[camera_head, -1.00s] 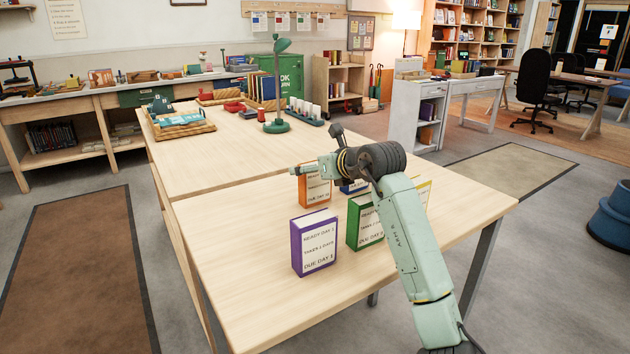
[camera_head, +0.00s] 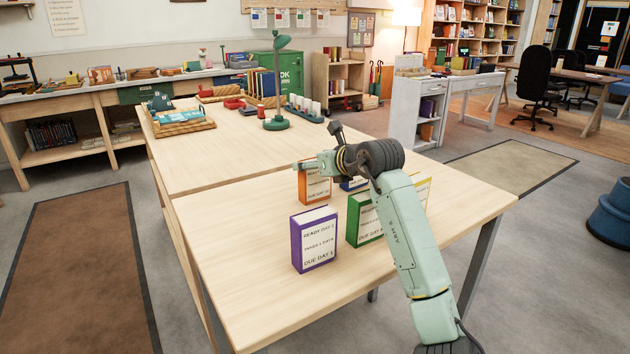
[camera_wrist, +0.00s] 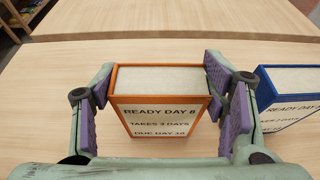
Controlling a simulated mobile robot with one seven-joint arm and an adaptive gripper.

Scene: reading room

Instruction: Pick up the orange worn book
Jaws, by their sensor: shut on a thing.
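The orange book (camera_head: 315,188) stands upright on the near table, partly hidden behind my arm in the head view. In the wrist view the orange book (camera_wrist: 160,116) shows its white page top and a label reading "READY DAY 8, TAKES 3 DAYS, DUE DAY 10". My gripper (camera_wrist: 158,100) has its purple-padded fingers on either side of the book and is shut on it. In the head view my gripper (camera_head: 313,166) is at the book's top. The book appears to be at table level; I cannot tell any gap beneath it.
A blue book (camera_wrist: 290,98) stands close to the right of my gripper. A purple book (camera_head: 314,240) and a green book (camera_head: 364,220) stand nearer, with a yellow book (camera_head: 423,190) partly behind my arm. The table (camera_head: 235,235) is clear to the left.

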